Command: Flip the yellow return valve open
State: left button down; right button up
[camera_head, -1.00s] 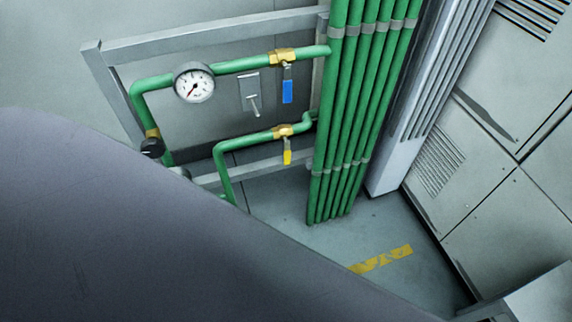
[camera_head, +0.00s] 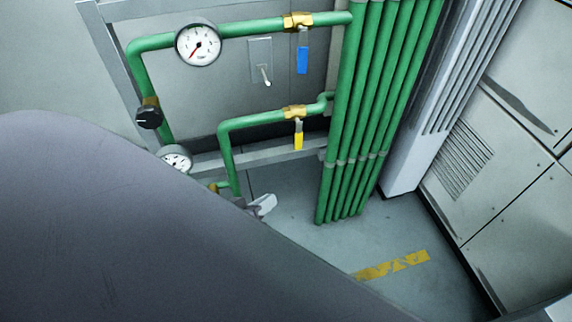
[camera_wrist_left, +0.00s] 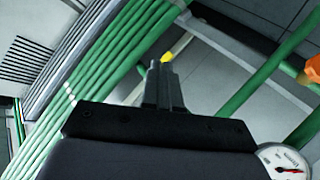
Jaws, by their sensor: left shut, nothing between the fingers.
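The yellow return valve handle (camera_head: 298,138) hangs straight down from its brass body (camera_head: 294,112) on the lower green pipe. My left gripper (camera_head: 263,205) shows only as a small grey tip past my dark arm, below and left of the handle, apart from it in the head view. In the left wrist view my left gripper (camera_wrist_left: 164,70) has its fingers together with nothing between them. A bit of the yellow handle (camera_wrist_left: 168,56) shows just beyond the fingertips; the rest is hidden. My right gripper is not seen.
A blue-handled valve (camera_head: 302,60), a gauge (camera_head: 198,44) and a toggle switch (camera_head: 262,62) are above. A black knob (camera_head: 148,117) and second gauge (camera_head: 176,158) are at left. Vertical green pipes (camera_head: 360,120) stand close at right. The floor (camera_head: 330,240) is clear.

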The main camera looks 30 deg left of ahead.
aim_at(298, 141)
pick_arm(q)
jog(key=w+a+f+n+t+y+b, duration=0.2)
jog(key=a+n+b, duration=0.6)
jog(key=n+b, duration=0.4)
jog(key=w+f+t, duration=0.1)
jog(key=w+t, duration=0.1)
jog(key=w, duration=0.1)
jog(key=shift+w+a+f+n+y+b, duration=0.25)
jog(key=shift+a+f+n+y+b, duration=0.05)
jog(key=shift+a, duration=0.05)
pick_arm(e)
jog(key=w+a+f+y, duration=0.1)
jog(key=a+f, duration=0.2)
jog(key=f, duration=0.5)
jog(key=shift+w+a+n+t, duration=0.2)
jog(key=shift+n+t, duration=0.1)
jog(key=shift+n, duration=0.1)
